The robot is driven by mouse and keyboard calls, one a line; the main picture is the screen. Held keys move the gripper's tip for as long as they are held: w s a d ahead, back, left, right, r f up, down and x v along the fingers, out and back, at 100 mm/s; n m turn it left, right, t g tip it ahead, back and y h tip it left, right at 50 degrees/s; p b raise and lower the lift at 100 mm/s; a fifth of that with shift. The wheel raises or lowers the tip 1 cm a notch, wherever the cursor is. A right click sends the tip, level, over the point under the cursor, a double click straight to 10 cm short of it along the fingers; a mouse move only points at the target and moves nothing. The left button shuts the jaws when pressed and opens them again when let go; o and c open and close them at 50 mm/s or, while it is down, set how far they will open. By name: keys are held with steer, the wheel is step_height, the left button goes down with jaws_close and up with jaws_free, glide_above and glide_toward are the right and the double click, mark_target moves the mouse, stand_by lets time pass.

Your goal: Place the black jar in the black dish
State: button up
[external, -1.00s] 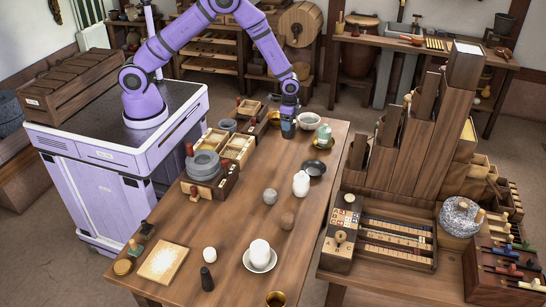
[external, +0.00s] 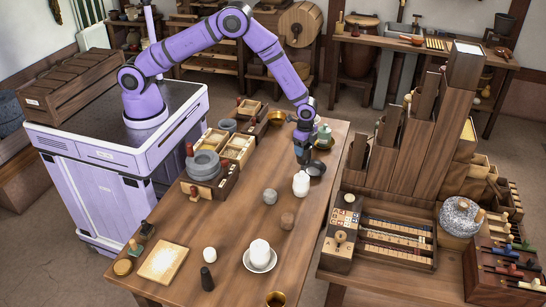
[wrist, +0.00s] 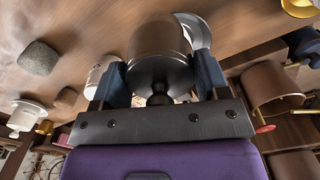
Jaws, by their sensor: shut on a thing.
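The black jar (wrist: 159,52) is dark and rounded with a small knob, and my gripper (wrist: 161,80) is shut on it, one finger at each side. In the external view my gripper (external: 302,154) is over the far part of the table, just left of the black dish. The black dish (external: 317,169) is shallow and lies on the table, partly covered by my gripper. The jar is hard to make out there, and I cannot tell its exact height above the dish. A pale grey curved rim shows behind the jar in the wrist view; I cannot tell whether it is the dish.
A white jar (external: 301,185) stands close in front of the dish. A pale green jar (external: 324,133) stands behind it. A grey stone (external: 269,196) and a brown stone (external: 287,221) lie nearer. The right table edge is close to the dish.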

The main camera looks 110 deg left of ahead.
steer(key=shift+w+a+f, duration=0.1)
steer(key=shift+w+f, duration=0.9)
steer(key=shift+w, duration=0.2)
steer(key=shift+w+a+f, duration=0.1)
steer(key=shift+w+f, duration=0.85)
steer(key=shift+w, duration=0.2)
steer(key=shift+f, duration=0.1)
steer(key=o, duration=1.1)
steer(key=shift+o, duration=0.2)
